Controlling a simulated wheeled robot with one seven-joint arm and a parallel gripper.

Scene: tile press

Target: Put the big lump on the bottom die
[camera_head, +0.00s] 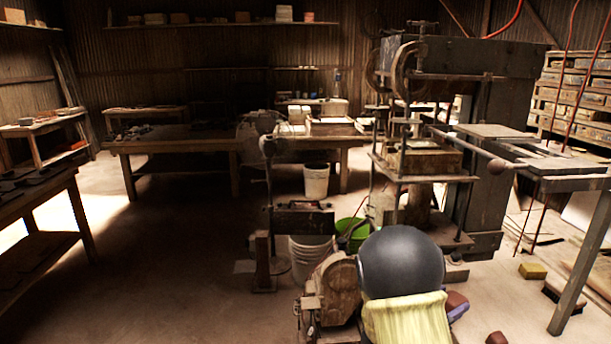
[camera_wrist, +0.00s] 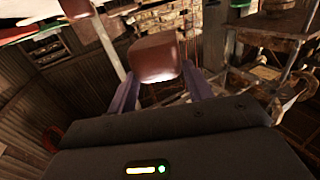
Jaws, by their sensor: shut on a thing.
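My gripper (camera_wrist: 160,74) is shut on a reddish-brown lump (camera_wrist: 153,54), with a purple finger on each side of it. The lump also shows in the head view (camera_head: 456,299), partly hidden behind my arm, with a purple finger beside it. The press (camera_head: 468,120) stands at the middle right. Its low, box-like bed, which looks like the bottom die (camera_head: 425,161), sits on the press table behind and above my arm. The held lump is apart from it, lower and nearer to the camera.
A metal side table (camera_head: 570,170) and a long bar with a ball end (camera_head: 497,166) stick out right of the die. A green tub (camera_head: 353,232) and white buckets stand left of the press. A yellow block (camera_head: 532,271) and a reddish piece (camera_head: 497,338) lie at lower right.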

